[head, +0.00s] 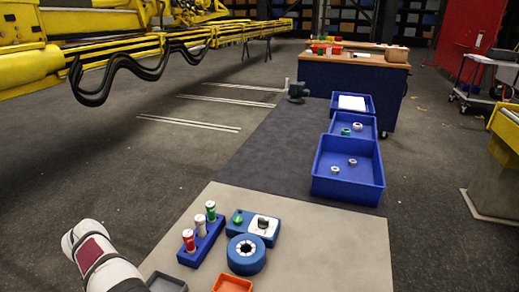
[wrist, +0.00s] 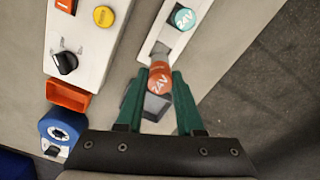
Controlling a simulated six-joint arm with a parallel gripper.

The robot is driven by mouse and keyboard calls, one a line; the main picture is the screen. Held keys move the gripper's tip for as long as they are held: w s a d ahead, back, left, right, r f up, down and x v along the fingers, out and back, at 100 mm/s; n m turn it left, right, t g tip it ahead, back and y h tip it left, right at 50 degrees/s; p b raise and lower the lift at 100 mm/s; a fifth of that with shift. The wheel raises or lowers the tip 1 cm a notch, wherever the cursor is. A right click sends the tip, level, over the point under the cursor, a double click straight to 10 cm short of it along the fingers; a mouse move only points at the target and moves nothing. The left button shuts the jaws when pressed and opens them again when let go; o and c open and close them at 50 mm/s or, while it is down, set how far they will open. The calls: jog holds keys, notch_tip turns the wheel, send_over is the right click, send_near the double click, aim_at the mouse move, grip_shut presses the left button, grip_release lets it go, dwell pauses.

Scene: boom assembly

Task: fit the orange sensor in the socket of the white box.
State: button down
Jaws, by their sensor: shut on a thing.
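In the wrist view, my gripper (wrist: 158,82) is shut on the orange sensor (wrist: 160,78), a round orange piece marked 24V between two green fingers. A grey part of it points toward the narrow white box (wrist: 147,45) at the top of the picture. The sensor's tip is close to the near end of the box; I cannot tell whether it touches or enters a socket. A teal 24V piece (wrist: 184,18) sits on the same box, farther up. My gripper and the white box are not visible in the head view.
A white panel with a black knob (wrist: 65,62) and yellow button (wrist: 103,16) stands at left, near an orange tray (wrist: 67,96) and blue ring (wrist: 63,128). In the head view, a blue rack (head: 203,240) holds several cylinders. Blue bins (head: 347,190) stand beyond.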

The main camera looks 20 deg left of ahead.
jog(key=s+d+r, duration=0.4)
jog(key=s+d, duration=0.7)
jog(key=d, duration=0.2)
jog(key=f, duration=0.3)
jog(key=d+f, duration=0.1)
jog(key=f, duration=0.1)
jog(key=shift+f, duration=0.2)
jog(key=shift+f, duration=0.8)
dwell(0.8)
jog(key=shift+f, duration=1.25)
